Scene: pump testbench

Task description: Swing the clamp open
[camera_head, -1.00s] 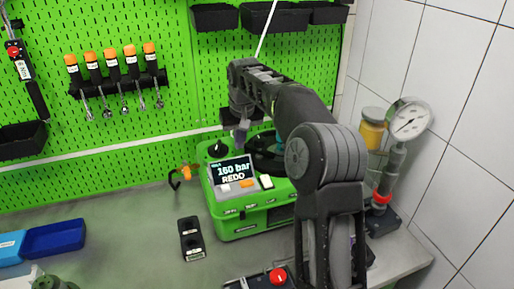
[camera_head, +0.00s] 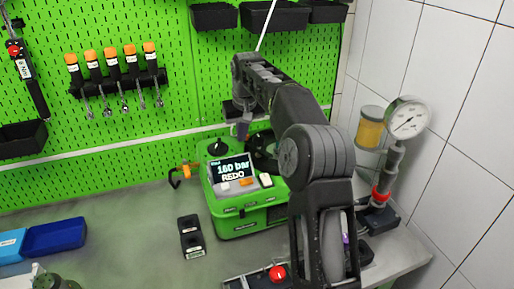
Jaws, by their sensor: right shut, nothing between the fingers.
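My right gripper (camera_head: 242,130) is shut and empty. It hangs above the back of the green pump unit (camera_head: 245,220), whose screen reads "160 bar REDO". A black round part (camera_head: 262,150) stands behind the screen, partly hidden by my right arm. I cannot make out a clamp for certain. An orange and black hooked piece (camera_head: 185,172) lies to the left of the unit, apart from my gripper.
A pressure gauge (camera_head: 407,118) and a yellow cylinder (camera_head: 370,132) stand at the right by the tiled wall. A black two-hole block (camera_head: 190,237), a red button (camera_head: 277,273) and a blue tray (camera_head: 55,238) are on the bench.

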